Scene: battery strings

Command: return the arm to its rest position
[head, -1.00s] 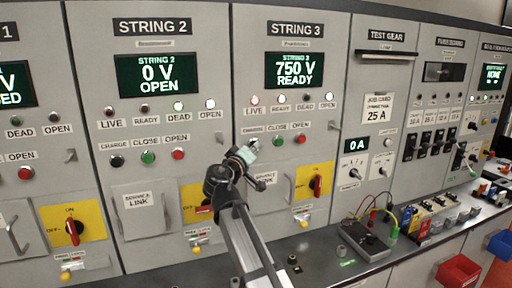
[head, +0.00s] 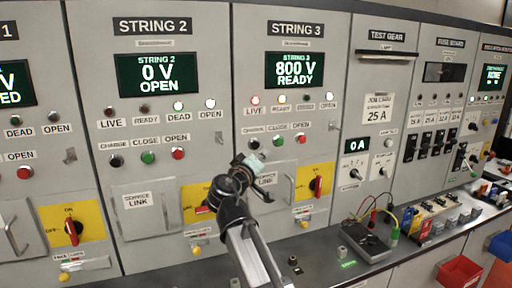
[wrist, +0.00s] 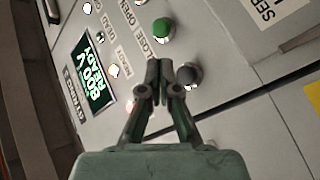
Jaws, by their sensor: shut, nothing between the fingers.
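My gripper (head: 255,164) is in front of the STRING 3 cabinet in the head view, a little below the CHARGE button (head: 254,144). In the wrist view my gripper's fingertips (wrist: 158,66) are together with nothing between them. The dark CHARGE button (wrist: 188,76) shows just right of the fingertips, and the green CLOSE button (wrist: 162,31) is above them. Whether the fingers touch the panel cannot be told; the button face is clear of them. My arm reaches up from the bottom of the head view. The STRING 3 display (head: 295,70) reads 800 V READY.
The STRING 3 rotary switch (head: 317,186) sits on a yellow plate right of my gripper. A dark bench (head: 318,263) runs below the panels, with a test box (head: 364,240) and its leads. A red bin (head: 460,272) hangs at the lower right.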

